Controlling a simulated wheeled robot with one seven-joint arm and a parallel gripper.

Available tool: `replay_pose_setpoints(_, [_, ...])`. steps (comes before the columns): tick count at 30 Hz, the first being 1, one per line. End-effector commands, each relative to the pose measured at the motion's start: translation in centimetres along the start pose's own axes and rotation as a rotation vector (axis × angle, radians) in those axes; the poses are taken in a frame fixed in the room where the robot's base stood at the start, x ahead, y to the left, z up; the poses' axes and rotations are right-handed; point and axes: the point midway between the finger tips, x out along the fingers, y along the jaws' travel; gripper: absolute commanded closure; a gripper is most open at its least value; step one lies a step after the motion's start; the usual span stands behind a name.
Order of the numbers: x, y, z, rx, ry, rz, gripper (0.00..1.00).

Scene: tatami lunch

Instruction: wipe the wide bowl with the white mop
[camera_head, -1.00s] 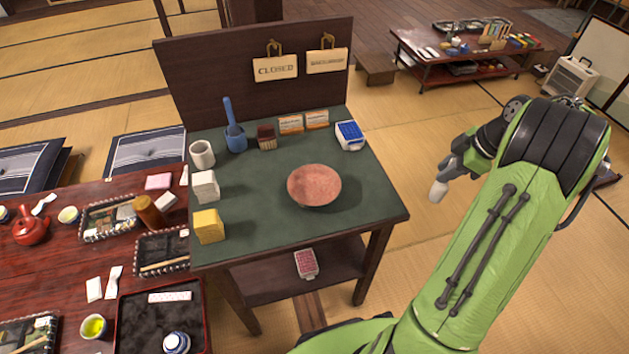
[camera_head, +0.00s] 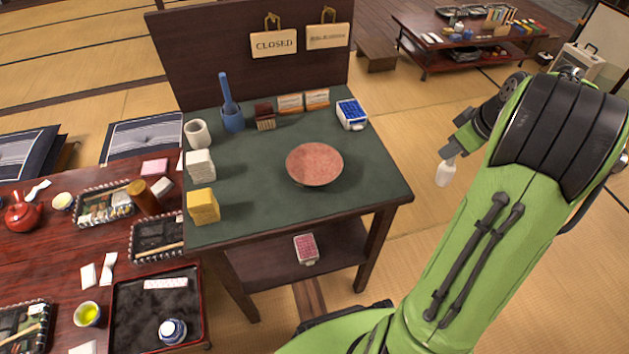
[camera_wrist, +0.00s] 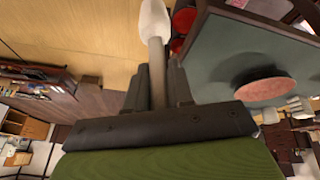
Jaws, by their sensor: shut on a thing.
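The wide bowl (camera_head: 314,164) is reddish-pink and shallow. It stands upright on the green-topped table, right of the middle, and also shows at the right of the wrist view (camera_wrist: 264,86). The white mop (camera_head: 446,173) hangs in the air to the right of the table. In the wrist view the mop's white head (camera_wrist: 154,20) sits at the end of a pale handle. My gripper (camera_head: 455,150) is shut on the handle, with the head pointing down, clear of the bowl. The fingers (camera_wrist: 157,82) are partly dark against the background.
A dark board with signs stands behind. The table's right front area is clear.

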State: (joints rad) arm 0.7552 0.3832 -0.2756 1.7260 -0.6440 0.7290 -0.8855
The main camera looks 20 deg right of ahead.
Motion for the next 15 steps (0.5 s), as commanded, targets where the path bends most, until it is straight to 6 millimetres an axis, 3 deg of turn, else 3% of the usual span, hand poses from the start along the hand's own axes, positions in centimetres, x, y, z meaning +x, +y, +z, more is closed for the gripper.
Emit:
replay_pose_setpoints(3, [0.14, -0.17, -0.14, 0.192, -0.025, 0.08, 1.0])
replay_pose_setpoints(5, [0.02, -0.05, -0.08, 0.23, -0.03, 0.095, 1.0])
replay_pose_setpoints(15, [-0.11, 0.12, -0.06, 0.188, -0.026, 0.074, 1.0])
